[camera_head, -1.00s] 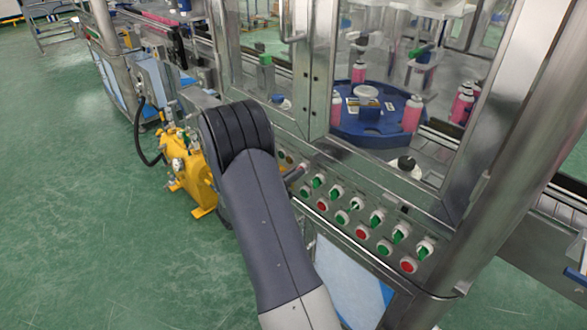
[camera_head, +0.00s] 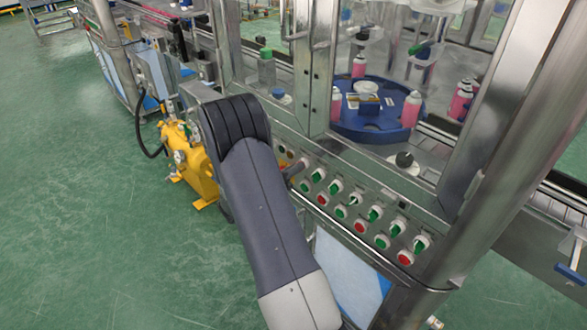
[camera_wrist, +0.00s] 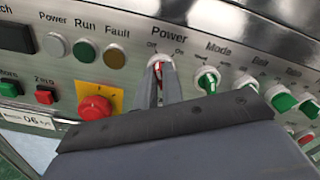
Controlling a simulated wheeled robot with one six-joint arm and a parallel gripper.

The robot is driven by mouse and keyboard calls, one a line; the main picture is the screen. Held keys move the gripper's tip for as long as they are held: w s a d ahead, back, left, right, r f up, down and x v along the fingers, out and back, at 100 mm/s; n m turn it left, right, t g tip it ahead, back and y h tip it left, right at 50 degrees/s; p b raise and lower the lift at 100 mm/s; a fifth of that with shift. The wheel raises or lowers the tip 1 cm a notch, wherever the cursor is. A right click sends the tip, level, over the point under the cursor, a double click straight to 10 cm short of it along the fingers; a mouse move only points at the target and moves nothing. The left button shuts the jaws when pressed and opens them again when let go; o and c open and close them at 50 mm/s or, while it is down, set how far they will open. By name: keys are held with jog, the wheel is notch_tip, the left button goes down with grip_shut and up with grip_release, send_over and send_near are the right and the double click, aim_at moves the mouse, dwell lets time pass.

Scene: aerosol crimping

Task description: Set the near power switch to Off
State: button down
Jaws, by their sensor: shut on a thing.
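The power switch (camera_wrist: 158,66) is a small knob with red and white parts on the steel control panel, under the label "Power" with "Off" and "On" marks. My gripper (camera_wrist: 160,84) has its two narrow grey fingers closed on this knob in the wrist view. The fingers cover much of the knob, so I cannot tell which mark it points to.
A green mode switch (camera_wrist: 208,80) sits close to the right of the fingers. A red emergency button (camera_wrist: 95,107) on a yellow plate is at lower left. Green and red controls (camera_head: 360,227) line the panel. A yellow machine unit (camera_head: 192,165) stands left of my arm.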

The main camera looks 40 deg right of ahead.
jog(key=c, duration=1.5)
grip_release()
jog(key=shift+c, duration=0.2)
jog(key=a+b, duration=0.1)
jog(key=a, duration=0.9)
jog(key=shift+s+a, duration=0.4)
jog(key=d, duration=1)
jog(key=shift+w+d+p, duration=0.4)
jog(key=shift+w, duration=0.05)
jog(key=shift+a, duration=0.1)
